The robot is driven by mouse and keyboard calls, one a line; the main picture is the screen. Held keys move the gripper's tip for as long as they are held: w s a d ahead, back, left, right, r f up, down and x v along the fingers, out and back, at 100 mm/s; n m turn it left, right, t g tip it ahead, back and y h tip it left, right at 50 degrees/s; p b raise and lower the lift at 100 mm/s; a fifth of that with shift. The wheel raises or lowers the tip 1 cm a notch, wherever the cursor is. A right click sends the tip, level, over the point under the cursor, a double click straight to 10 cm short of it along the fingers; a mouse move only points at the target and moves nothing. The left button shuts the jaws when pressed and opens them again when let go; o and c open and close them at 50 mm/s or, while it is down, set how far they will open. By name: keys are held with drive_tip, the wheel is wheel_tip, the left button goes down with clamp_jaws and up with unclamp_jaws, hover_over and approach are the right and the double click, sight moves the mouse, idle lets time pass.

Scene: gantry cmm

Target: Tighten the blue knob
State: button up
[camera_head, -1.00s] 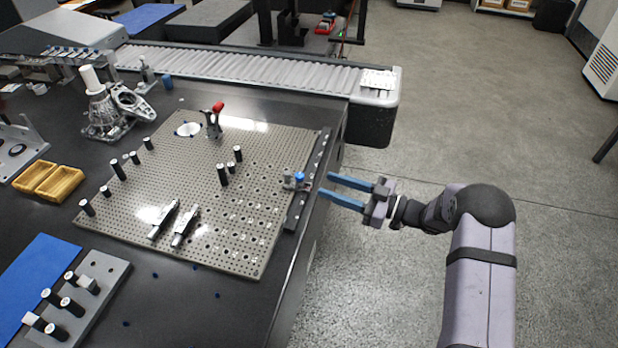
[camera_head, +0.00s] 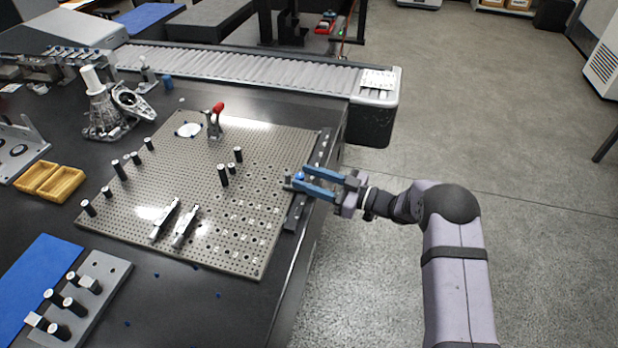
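The small blue knob (camera_head: 299,177) sits on a grey clamp block at the right edge of the perforated fixture plate (camera_head: 190,240). It is partly hidden by my gripper. My gripper (camera_head: 299,180) has two long blue fingers, spread apart, reaching in from the right. The fingertips are at the knob, one on its far side and one on its near side in the picture. I cannot tell whether either finger touches it.
A dark slotted rail (camera_head: 318,160) runs along the plate's right edge under my fingers. Black posts (camera_head: 223,175) and a red-handled toggle clamp (camera_head: 214,122) stand on the plate. A roller conveyor (camera_head: 250,75) is behind. The floor to the right is clear.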

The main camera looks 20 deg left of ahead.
clamp_jaws()
drive_tip(key=shift+s+a+r+m+t+h+p, duration=0.1)
drive_tip(key=shift+s+m+t+h+p, duration=0.05)
drive_tip(key=shift+m+t+p, duration=0.4)
drive_tip(key=shift+s+a+r+m+t+h+p, duration=0.15)
drive_tip(key=shift+m+t+p, duration=0.15)
drive_tip(key=shift+t, duration=0.35)
drive_tip(key=shift+s+f+m+t+h+p, duration=0.1)
drive_tip(key=shift+s+m+t+h+p, duration=0.1)
drive_tip(key=shift+m+t+h, duration=0.6)
drive_tip(key=shift+s+f+m+t+h+p, duration=0.15)
drive_tip(key=shift+m+t, duration=0.4)
drive_tip(key=shift+t, duration=0.65)
drive_tip(key=shift+w, duration=0.15)
unclamp_jaws()
drive_tip(key=shift+d, duration=0.15)
